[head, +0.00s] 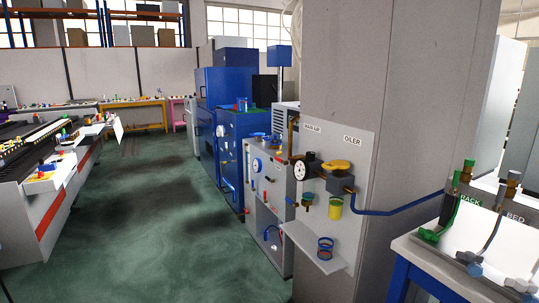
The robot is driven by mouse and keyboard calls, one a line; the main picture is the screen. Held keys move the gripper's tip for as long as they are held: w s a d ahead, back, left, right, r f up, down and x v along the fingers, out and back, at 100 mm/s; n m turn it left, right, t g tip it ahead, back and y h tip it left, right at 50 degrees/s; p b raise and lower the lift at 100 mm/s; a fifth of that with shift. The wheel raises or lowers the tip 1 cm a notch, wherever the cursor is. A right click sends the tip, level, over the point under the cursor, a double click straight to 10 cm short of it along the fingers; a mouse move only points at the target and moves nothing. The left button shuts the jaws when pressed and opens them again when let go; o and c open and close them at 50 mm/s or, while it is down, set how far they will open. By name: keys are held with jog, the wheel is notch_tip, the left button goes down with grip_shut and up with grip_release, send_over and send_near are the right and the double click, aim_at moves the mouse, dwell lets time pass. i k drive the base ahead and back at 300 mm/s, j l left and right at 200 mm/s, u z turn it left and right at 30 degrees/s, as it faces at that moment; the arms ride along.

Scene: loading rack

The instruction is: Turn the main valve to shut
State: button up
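A light grey panel (364,165) is fixed to the big pillar at the right of centre. A yellow part (338,165) tops the fittings under the labels. I cannot tell which part is the main valve or how its handle stands. My gripper is not in view.
A shelf (330,263) with blue and red rings juts out below the panel. A blue hose (405,210) runs right to a white table (412,247) with bottle-like fittings. Blue machines (243,150) stand behind. The green floor (150,230) at left is open.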

aim_at(279, 160)
jog(key=i+j+z, duration=0.1)
jog(key=i+j, duration=1.05)
jog(key=i, duration=0.05)
